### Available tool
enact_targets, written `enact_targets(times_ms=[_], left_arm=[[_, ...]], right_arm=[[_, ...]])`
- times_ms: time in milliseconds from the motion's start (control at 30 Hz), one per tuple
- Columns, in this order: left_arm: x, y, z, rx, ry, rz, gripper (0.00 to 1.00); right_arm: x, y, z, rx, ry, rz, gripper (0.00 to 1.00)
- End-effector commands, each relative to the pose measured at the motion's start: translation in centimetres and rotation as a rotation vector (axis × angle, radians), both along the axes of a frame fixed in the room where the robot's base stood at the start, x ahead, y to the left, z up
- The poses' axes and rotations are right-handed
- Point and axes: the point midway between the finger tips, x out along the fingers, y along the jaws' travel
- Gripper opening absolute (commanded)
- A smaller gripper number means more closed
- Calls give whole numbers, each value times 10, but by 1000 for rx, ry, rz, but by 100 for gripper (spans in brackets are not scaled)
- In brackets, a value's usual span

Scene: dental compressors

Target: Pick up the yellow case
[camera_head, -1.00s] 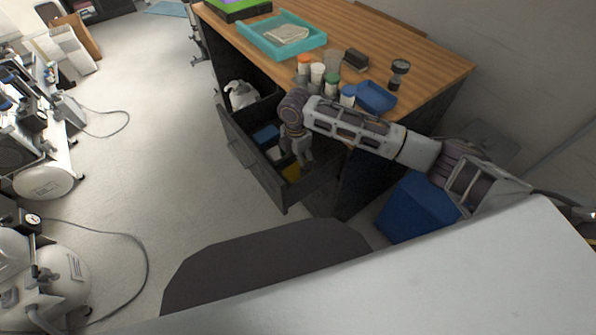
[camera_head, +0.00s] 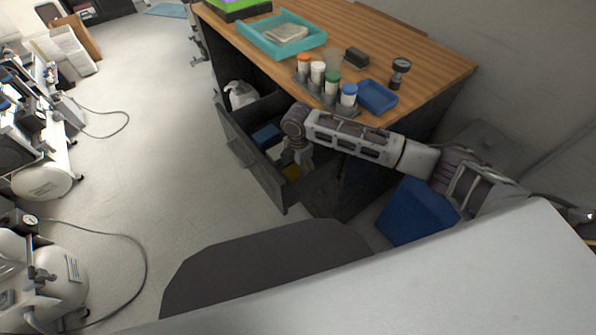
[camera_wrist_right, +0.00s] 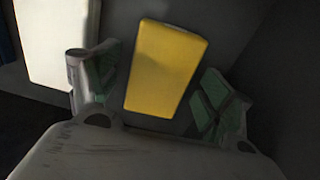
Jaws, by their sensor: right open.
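The yellow case (camera_wrist_right: 166,68) lies inside the open drawer (camera_head: 240,150), and only a small part of it shows in the head view (camera_head: 292,172), below my gripper. My right gripper (camera_head: 300,165) reaches down into the drawer. In the right wrist view my right gripper (camera_wrist_right: 158,102) is open, with one green-padded finger on each side of the yellow case. The case stands between the fingers with gaps at both sides, and its near end is close to the palm. My left gripper is not in view.
A white item (camera_wrist_right: 55,45) lies left of the case. The wooden desktop (camera_head: 430,62) above holds several capped bottles, a blue tray (camera_head: 377,96) and a teal tray (camera_head: 250,47). A blue bin (camera_head: 415,212) stands right of the drawer.

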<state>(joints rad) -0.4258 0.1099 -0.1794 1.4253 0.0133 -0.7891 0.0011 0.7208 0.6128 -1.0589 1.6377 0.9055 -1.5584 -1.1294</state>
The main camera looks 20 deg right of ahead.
Motion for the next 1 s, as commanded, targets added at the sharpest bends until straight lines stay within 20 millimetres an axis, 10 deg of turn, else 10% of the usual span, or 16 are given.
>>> enact_targets(times_ms=[300, 700, 1000], left_arm=[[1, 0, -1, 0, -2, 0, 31], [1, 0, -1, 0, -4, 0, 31], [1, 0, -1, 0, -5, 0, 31]], right_arm=[[0, 0, 0, 0, 0, 0, 80], [0, 0, 0, 0, 0, 0, 30], [0, 0, 2, 0, 0, 0, 30]])
